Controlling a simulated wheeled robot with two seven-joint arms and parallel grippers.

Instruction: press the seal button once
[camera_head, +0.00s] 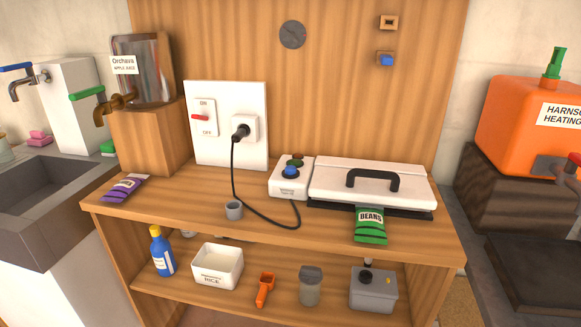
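A small white control box (283,189) stands on the wooden counter, left of the sealer. On its top are a blue button (290,170), a dark green one (294,163) and a reddish one (298,156). Its front label is too small to read, so I cannot tell which is the seal button. The white sealer (330,184) has a black handle (372,178), and its lid looks down. A green BEANS bag (370,226) sticks out from under the sealer's front edge. Neither of my grippers is in view.
The switch (202,118) has a red lever. A purple packet (124,187) lies at the left. An orange tank (510,125) stands at the right.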

